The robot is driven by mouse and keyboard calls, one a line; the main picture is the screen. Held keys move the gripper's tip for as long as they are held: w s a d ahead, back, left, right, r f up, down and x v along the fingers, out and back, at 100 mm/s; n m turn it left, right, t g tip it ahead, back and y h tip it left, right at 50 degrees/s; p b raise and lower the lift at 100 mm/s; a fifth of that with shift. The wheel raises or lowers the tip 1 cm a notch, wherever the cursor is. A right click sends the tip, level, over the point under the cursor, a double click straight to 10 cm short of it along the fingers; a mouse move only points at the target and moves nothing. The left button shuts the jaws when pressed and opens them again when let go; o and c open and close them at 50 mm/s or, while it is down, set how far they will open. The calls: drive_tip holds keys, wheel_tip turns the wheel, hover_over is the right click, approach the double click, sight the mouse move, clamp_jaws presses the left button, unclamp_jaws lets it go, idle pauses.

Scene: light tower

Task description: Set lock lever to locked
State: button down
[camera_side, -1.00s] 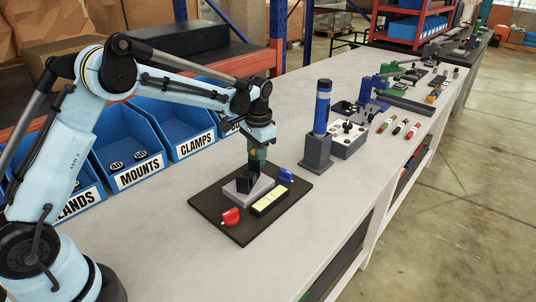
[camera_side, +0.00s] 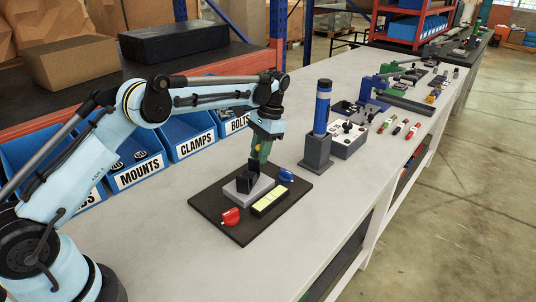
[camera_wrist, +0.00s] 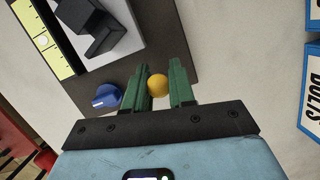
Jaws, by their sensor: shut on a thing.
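The lock lever's black block (camera_side: 245,182) stands on a grey base on a dark board (camera_side: 230,231). A dark piece rises from it toward my gripper (camera_side: 261,152). In the wrist view, my gripper (camera_wrist: 158,88) has its green fingers on both sides of an orange ball (camera_wrist: 157,85), shut on it. The ball looks like the lever's knob, but the shaft below it is hidden. The black block (camera_wrist: 100,32) is also in the wrist view, upper left. My gripper is above the board, tilted in the side view.
On the board are a red knob (camera_side: 231,216), a blue knob (camera_side: 286,175) and a yellow-green panel (camera_side: 270,201). A blue light tower (camera_side: 322,108) stands to the right, beside a control box (camera_side: 347,139). Blue bins (camera_side: 190,140) line the back. The front bench is clear.

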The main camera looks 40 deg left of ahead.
drive_tip(key=shift+w+g, duration=0.4)
drive_tip(key=shift+w, duration=0.1)
drive_tip(key=shift+s+g, duration=0.3)
drive_tip(key=shift+g, duration=0.1)
drive_tip(key=c, duration=1.1)
unclamp_jaws()
drive_tip(key=shift+w+t, duration=0.2)
drive_tip(key=shift+t, duration=0.1)
